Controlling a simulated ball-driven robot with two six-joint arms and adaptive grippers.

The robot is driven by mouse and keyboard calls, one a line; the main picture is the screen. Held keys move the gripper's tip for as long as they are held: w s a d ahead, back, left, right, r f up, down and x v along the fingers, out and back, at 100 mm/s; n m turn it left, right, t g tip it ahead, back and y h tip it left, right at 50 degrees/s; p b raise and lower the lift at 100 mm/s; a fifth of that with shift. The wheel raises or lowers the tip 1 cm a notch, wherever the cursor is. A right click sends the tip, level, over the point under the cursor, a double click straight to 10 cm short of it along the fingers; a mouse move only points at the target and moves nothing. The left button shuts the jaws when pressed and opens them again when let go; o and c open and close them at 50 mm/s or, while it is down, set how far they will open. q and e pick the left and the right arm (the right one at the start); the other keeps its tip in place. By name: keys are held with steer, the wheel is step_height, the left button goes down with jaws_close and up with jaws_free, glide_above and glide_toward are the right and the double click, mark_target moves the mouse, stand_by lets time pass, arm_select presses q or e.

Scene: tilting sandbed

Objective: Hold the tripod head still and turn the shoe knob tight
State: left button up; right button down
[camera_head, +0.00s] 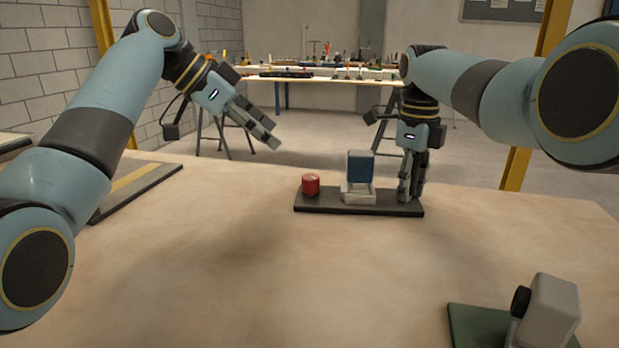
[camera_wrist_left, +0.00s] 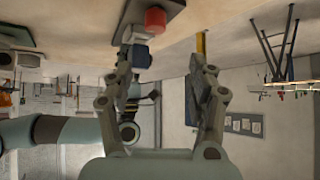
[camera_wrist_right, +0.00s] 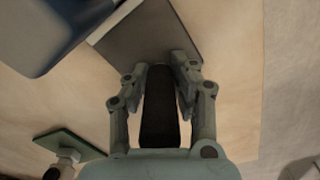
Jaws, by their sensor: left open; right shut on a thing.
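A dark base plate (camera_head: 333,207) lies on the sand-coloured surface. It carries a red knob (camera_head: 310,185) at its left end and a white block (camera_head: 359,196) with an upright blue part (camera_head: 360,166), seemingly the tripod head. My right gripper (camera_head: 405,195) points down at the plate's right end, shut on a dark upright bar (camera_wrist_right: 158,115). My left gripper (camera_head: 268,137) is open and empty, in the air above and left of the red knob. In the left wrist view, the red knob (camera_wrist_left: 155,19) and blue part (camera_wrist_left: 141,56) show beyond the fingers.
A grey block (camera_head: 552,308) with a black round part stands on a green plate (camera_head: 475,325) at the front right. A flat dark board (camera_head: 140,185) with a tan strip lies at the left. The front middle surface is clear. A cluttered bench (camera_head: 320,77) stands far behind.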

mark_target(308, 176)
arm_select(q)
steer(key=x, duration=0.8)
steer(key=s+f+x, duration=0.1)
steer(key=x, duration=0.4)
steer(key=shift+a, duration=0.35)
steer(key=c, duration=1.2)
steer(key=shift+o, duration=0.2)
steer(key=shift+m+g, duration=0.7)
steer(key=o, duration=1.2)
steer(key=shift+c, duration=0.2)
steer(key=shift+r, duration=0.15)
